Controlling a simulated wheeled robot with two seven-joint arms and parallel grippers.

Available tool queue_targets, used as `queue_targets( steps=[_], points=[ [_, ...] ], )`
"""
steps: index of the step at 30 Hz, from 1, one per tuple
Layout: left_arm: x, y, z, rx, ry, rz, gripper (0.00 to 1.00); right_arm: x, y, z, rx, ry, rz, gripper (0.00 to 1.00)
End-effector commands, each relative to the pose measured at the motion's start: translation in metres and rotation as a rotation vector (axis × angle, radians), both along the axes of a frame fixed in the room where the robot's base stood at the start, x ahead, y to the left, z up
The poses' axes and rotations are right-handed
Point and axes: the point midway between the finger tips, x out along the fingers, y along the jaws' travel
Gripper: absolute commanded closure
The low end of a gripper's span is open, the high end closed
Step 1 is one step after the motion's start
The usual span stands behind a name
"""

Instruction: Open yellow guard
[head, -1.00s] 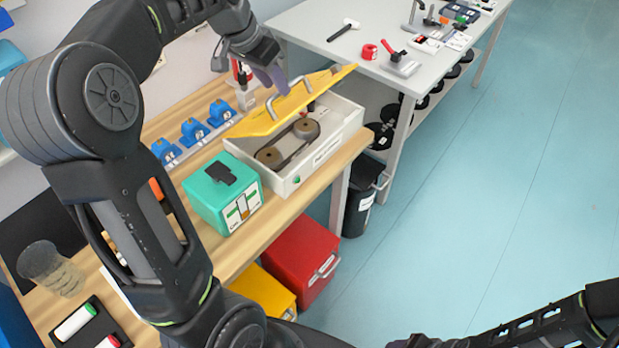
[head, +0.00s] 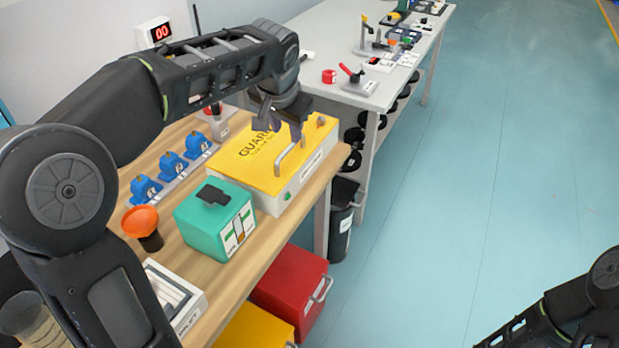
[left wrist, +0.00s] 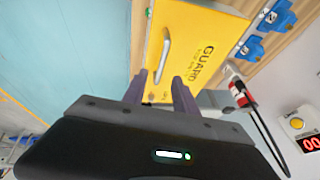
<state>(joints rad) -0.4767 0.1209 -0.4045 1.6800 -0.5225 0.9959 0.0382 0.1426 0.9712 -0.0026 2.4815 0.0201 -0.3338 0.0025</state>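The yellow guard (head: 262,161) lies flat and closed on its white box (head: 298,184) on the wooden bench; it also shows in the left wrist view (left wrist: 190,45). Its silver handle (head: 291,156) stands up along the right part of the lid, and shows in the left wrist view (left wrist: 163,55). My left gripper (head: 281,126) is above the far part of the guard, fingers apart.
A teal box (head: 216,219) stands close in front of the guard box. Blue clamps (head: 171,167) line its left side. An orange funnel (head: 140,221) stands nearer me. A grey table (head: 345,48) stands beyond the bench. The floor on the right is clear.

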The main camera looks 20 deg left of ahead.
Motion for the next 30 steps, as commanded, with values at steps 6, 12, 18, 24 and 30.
queue_targets(
  steps=[6,12,18,24,30],
  points=[
    [0.004,-0.020,-0.036,-0.024,0.031,-0.031,0.66,0.000,0.001,0.005,0.001,0.000,0.001,0.39],
    [0.005,-0.040,-0.075,-0.056,0.057,-0.055,0.66,0.000,0.001,0.009,0.001,0.000,0.001,0.39],
    [0.004,-0.053,-0.103,-0.082,0.074,-0.068,0.66,0.000,0.001,0.011,0.001,0.000,0.001,0.39],
    [0.002,-0.059,-0.115,-0.094,0.081,-0.073,0.66,0.000,0.001,0.012,0.001,0.000,0.001,0.39],
    [0.003,-0.059,-0.115,-0.095,0.081,-0.073,0.66,0.000,0.001,0.012,0.001,0.000,0.001,0.39]
  ],
)
